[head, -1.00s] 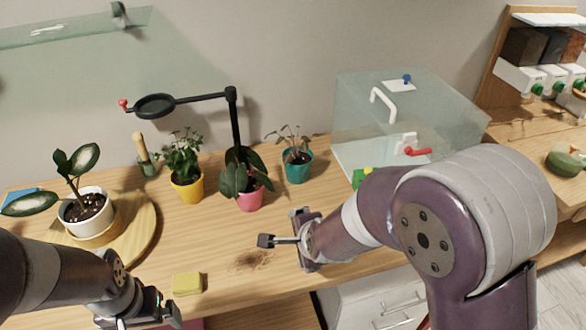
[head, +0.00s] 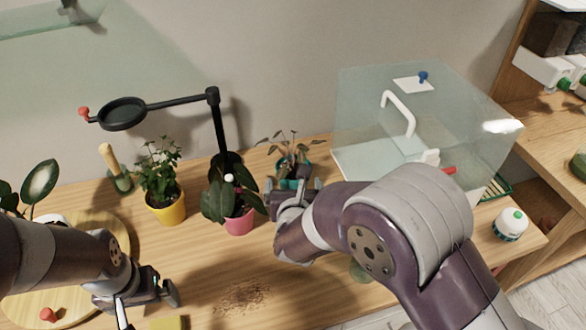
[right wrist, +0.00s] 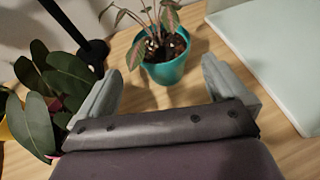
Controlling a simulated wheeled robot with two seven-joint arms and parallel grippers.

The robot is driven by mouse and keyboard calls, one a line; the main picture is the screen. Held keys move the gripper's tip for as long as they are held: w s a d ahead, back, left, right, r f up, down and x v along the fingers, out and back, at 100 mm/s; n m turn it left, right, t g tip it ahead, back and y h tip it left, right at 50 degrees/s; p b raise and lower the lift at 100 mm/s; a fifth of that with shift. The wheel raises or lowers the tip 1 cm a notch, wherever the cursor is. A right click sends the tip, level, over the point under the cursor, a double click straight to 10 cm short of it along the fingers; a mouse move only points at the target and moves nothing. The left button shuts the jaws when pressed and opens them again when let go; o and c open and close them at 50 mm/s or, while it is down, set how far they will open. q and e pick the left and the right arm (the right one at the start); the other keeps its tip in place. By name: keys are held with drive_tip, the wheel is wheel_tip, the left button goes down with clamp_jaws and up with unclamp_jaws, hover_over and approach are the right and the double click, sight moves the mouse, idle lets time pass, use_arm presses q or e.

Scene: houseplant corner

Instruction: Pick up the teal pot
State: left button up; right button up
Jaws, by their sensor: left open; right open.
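The teal pot (right wrist: 166,69) holds dark soil and a plant with reddish-green leaves. It stands upright on the wooden table, beyond and between the open fingers of my right gripper in the right wrist view. In the head view the teal pot (head: 283,169) is partly hidden behind my right gripper (head: 294,186), which is open and empty and points at it. My left gripper (head: 146,302) is open and empty over the table's front left.
A pink pot (head: 239,222) with a broad-leaved plant stands close left of my right gripper. A glass case (head: 365,110) stands right of the teal pot. Spilled soil (head: 242,297) lies in front.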

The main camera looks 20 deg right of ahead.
sight(293, 167)
drive_tip(key=x, duration=1)
drive_tip(key=shift+w+d, duration=0.1)
drive_tip(key=shift+w, duration=0.1)
drive_tip(key=shift+s+r, duration=0.1)
drive_tip(key=shift+s, duration=0.05)
drive_tip(key=c, duration=0.9)
